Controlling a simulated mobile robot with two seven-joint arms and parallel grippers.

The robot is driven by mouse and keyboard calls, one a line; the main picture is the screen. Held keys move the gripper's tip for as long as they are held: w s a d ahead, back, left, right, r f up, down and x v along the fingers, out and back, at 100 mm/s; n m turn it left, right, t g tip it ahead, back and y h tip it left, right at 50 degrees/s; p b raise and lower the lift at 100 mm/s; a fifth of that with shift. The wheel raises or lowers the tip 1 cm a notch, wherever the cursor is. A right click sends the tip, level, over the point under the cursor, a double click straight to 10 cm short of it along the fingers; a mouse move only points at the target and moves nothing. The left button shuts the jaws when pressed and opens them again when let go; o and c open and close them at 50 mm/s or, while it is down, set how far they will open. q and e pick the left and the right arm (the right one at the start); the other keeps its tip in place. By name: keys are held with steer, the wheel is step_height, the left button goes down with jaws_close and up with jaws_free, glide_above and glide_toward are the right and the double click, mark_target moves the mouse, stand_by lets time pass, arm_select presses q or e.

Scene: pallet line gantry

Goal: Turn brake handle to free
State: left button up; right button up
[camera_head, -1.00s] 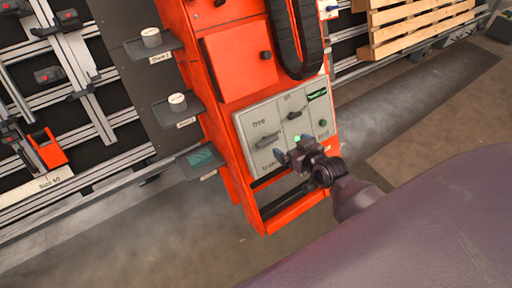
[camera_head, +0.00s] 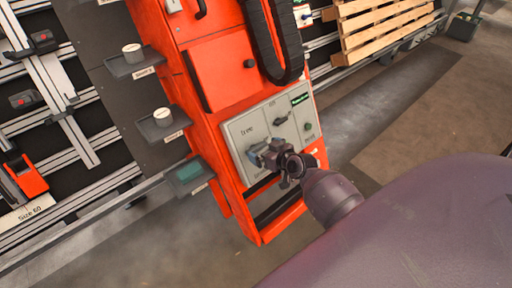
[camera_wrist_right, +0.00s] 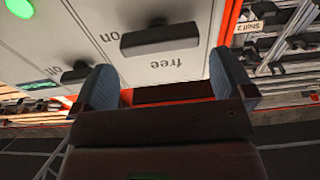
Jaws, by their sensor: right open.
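The grey control panel (camera_head: 266,122) is on the orange cabinet; its "free" label shows, while the brake label is covered. In the right wrist view the black brake handle (camera_wrist_right: 158,40) is a bar lying nearly level across the picture, beside the upside-down word "free". In the head view my right gripper (camera_head: 262,154) is in front of the handle and hides it. In the right wrist view its two blue-grey fingers (camera_wrist_right: 165,85) stand wide apart with nothing between them. The handle lies beyond the fingertips, seemingly apart from them. My left gripper is out of view.
A green light (camera_wrist_right: 20,8) is nearby. Small shelves (camera_head: 163,124) stick out left of the cabinet (camera_head: 215,60). A black cable chain (camera_head: 262,40) hangs above.

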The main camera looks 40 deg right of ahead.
mark_target(258, 147)
steer(key=x, duration=0.4)
steer(key=shift+b, duration=0.35)
steer(key=shift+w+f, duration=0.1)
steer(key=shift+w, duration=0.15)
steer(key=shift+c, duration=0.3)
steer(key=c, duration=0.6)
